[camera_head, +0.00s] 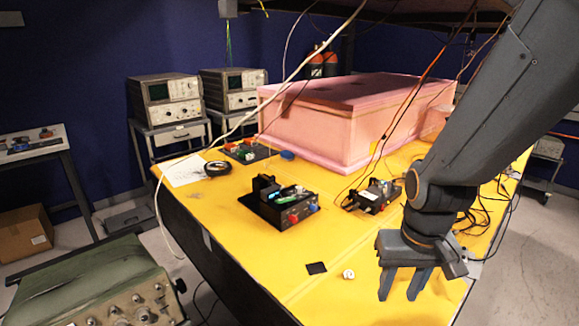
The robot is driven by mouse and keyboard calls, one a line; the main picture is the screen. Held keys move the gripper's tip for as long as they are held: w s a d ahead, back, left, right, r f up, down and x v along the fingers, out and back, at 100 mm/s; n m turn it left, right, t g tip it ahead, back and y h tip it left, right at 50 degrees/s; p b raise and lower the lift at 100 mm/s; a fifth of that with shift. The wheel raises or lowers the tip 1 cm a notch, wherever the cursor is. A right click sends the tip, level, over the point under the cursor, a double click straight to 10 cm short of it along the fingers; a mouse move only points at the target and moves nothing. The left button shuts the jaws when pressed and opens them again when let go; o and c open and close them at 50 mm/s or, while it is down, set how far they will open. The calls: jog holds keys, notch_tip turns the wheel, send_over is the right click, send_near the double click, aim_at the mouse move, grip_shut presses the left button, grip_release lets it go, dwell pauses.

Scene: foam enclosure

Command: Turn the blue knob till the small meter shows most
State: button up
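A small black device (277,205) stands on the yellow table, left of my gripper. A small blue knob (314,207) shows on its front right edge, beside a red knob (293,218). A small pale lit patch on top may be the small meter; its reading is too small to tell. My gripper (402,291) points down over the front right of the table, to the right of the device and apart from it. Its two fingers are apart with nothing between them.
A second small device (373,196) with cables stands right of the first. A pink foam box (315,128) fills the back of the yellow table (240,240). A black square (316,268) and a small white object (348,274) lie in front. A white cable hangs across the left side.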

aim_at(316, 209)
dwell(0.8)
